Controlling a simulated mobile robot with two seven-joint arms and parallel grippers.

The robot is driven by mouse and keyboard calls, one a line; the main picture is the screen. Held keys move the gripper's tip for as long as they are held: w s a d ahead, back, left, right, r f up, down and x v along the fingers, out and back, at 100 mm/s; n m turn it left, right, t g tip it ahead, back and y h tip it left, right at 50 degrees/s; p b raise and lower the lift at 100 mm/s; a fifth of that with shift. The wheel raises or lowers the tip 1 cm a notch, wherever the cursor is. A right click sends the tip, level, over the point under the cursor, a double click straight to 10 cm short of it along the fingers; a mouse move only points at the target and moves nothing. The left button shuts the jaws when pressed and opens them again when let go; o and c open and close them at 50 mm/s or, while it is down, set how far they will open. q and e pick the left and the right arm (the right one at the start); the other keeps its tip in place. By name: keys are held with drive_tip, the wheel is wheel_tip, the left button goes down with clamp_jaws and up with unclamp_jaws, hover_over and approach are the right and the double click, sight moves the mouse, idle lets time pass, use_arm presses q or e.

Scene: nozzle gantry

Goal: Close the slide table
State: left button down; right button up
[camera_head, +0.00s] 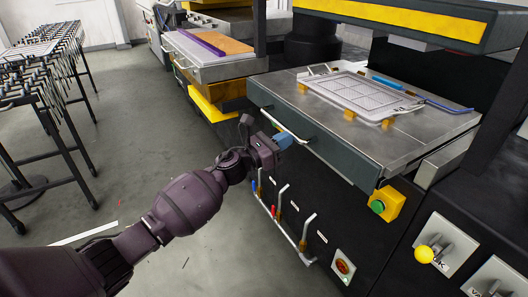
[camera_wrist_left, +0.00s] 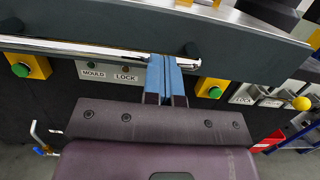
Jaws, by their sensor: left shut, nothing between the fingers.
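The slide table (camera_head: 350,135) stands out from the front of the press. It has a metal top and a dark front panel (camera_head: 345,152). A pale bar handle (camera_head: 315,146) runs along that panel, and it also shows in the left wrist view (camera_wrist_left: 100,50). My left gripper (camera_head: 285,139) has blue fingertips, which are shut together with nothing between them. The fingertips (camera_wrist_left: 165,76) are at the handle, overlapping it in the wrist view; I cannot tell whether they touch it. My right gripper is not in view.
A pale tray (camera_head: 360,92) lies on the table top among yellow blocks. A green button box (camera_head: 386,204) sits below the table's right corner. Levers (camera_head: 304,238) stick out from the lower front. A roller stand (camera_head: 40,80) stands left, with open floor between.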

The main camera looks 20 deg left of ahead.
use_arm(q)
drive_tip(key=f+b+x, duration=0.1)
drive_tip(key=b+x, duration=0.1)
drive_tip(key=x, duration=0.4)
drive_tip(key=f+b+x, duration=0.1)
drive_tip(key=b+x, duration=0.1)
drive_tip(key=x, duration=0.4)
drive_tip(key=f+b+x, duration=0.1)
drive_tip(key=b+x, duration=0.1)
drive_tip(key=x, duration=0.4)
drive_tip(key=shift+w+d+b, duration=0.25)
drive_tip(key=shift+w+b, duration=0.05)
drive_tip(key=shift+w, duration=0.05)
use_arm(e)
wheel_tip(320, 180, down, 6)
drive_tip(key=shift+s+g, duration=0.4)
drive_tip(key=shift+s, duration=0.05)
